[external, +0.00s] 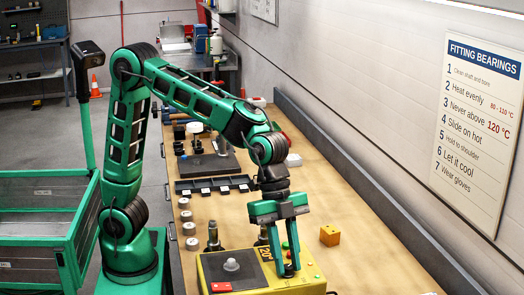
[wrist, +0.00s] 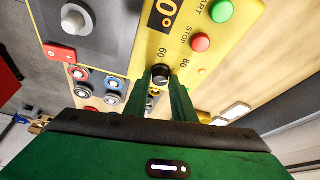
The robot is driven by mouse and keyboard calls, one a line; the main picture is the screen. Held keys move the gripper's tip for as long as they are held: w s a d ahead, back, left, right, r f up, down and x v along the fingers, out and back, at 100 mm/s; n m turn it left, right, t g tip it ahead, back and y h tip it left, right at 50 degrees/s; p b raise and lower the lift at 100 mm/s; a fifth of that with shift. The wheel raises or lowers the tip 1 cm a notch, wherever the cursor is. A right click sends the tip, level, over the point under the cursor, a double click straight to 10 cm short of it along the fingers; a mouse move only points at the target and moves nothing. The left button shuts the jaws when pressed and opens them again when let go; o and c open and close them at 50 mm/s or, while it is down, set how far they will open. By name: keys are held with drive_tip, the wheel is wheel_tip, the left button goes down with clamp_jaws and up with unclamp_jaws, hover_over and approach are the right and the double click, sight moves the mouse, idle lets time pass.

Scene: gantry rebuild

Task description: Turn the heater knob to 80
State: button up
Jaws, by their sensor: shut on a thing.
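The yellow heater (external: 212,266) stands at the near end of the bench, and its panel also shows in the wrist view (wrist: 145,45). The black heater knob (wrist: 160,71) sits at the panel's edge, with the marks 60 and 80 printed beside it. My gripper (wrist: 161,80) points down at the panel, its two green fingers shut on the knob, one on each side. I cannot tell exactly which mark the knob's pointer faces.
A green START button (wrist: 221,11) and a red STOP button (wrist: 201,42) are near the knob. A red switch (wrist: 60,53) and a grey post (wrist: 77,19) are on the heater. An orange block (external: 330,236) lies on the bench to the right, with free room around it.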

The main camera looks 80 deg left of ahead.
drive_tip(key=shift+w+a, duration=0.1)
drive_tip(key=shift+a, duration=0.05)
drive_tip(key=o, duration=1)
drive_tip(key=v, duration=1)
drive_tip(key=shift+a+r, duration=0.1)
drive_tip(key=shift+r, duration=0.2)
drive_tip(key=s+a+f+n+y, duration=0.1)
drive_tip(key=s+a+f+n, duration=0.1)
drive_tip(key=s+a+f, duration=0.3)
drive_tip(key=s+a+f+n+g+y, duration=0.1)
drive_tip(key=s+a+f, duration=0.4)
drive_tip(key=s, duration=0.7)
drive_tip(key=s+a+f+n+y, duration=0.2)
drive_tip(key=s+a+f+n, duration=0.2)
drive_tip(key=s+a, duration=0.4)
drive_tip(key=shift+s+f+n, duration=0.15)
drive_tip(key=shift+f+n, duration=0.25)
drive_tip(key=shift+f, duration=0.15)
